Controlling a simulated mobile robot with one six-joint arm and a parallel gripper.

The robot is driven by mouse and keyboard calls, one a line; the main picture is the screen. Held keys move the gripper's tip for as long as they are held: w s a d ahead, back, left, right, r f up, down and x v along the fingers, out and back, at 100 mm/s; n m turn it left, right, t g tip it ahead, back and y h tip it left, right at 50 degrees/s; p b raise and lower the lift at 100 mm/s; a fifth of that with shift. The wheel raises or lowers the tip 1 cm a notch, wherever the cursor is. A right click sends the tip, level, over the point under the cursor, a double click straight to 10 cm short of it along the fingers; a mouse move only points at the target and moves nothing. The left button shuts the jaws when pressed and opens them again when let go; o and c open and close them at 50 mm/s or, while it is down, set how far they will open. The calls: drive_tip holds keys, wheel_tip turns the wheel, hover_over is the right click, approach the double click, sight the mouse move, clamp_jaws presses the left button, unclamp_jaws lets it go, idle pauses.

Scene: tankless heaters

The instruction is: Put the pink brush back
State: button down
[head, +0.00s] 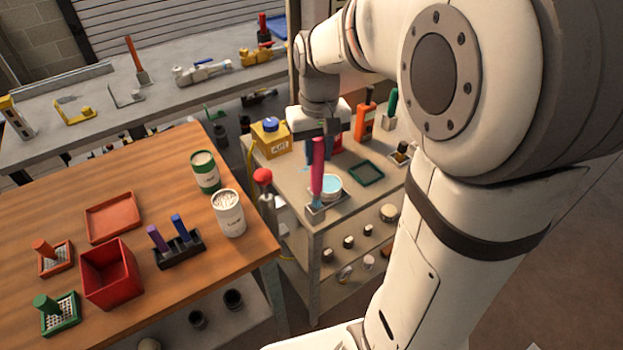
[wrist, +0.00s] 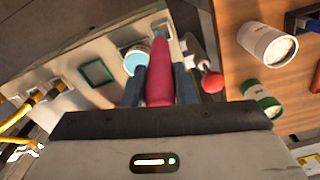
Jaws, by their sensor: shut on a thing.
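The pink brush (head: 318,168) is upright in my gripper (head: 319,146), with its pale blue lower end pointing down. My gripper is shut on its handle; in the wrist view the pink handle (wrist: 159,78) stands between the two dark fingers. A small square grey holder (head: 314,214) sits at the front corner of the grey cart. The brush's lower end is at or just above this holder; I cannot tell whether it is inside. The holder also shows past the brush in the wrist view (wrist: 162,28).
A white tub with blue contents (head: 329,187) stands close beside the brush. A red ball-topped object (head: 262,177) stands left. The wooden table (head: 120,185) holds trays and canisters.

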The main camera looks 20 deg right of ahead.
sight(316, 171)
wheel_tip(316, 171, down, 2)
drive_tip(key=shift+w+a, duration=0.1)
drive_tip(key=shift+a, duration=0.05)
wheel_tip(316, 171, down, 4)
drive_tip(key=shift+r, duration=0.2)
drive_tip(key=c, duration=1.1)
unclamp_jaws()
drive_tip(key=shift+c, duration=0.2)
wheel_tip(316, 171, up, 11)
drive_tip(key=shift+r, duration=0.2)
drive_tip(key=shift+s+r, duration=0.25)
drive_tip(key=s+f+t, duration=0.1)
drive_tip(key=s+f, duration=0.1)
drive_tip(key=s, duration=0.4)
drive_tip(key=s+f+t, duration=0.1)
drive_tip(key=s+f, duration=0.2)
drive_tip(key=s, duration=0.4)
drive_tip(key=shift+s+a+f+m+t, duration=0.15)
drive_tip(key=shift+s+f+m+t, duration=0.15)
drive_tip(key=shift+t, duration=0.1)
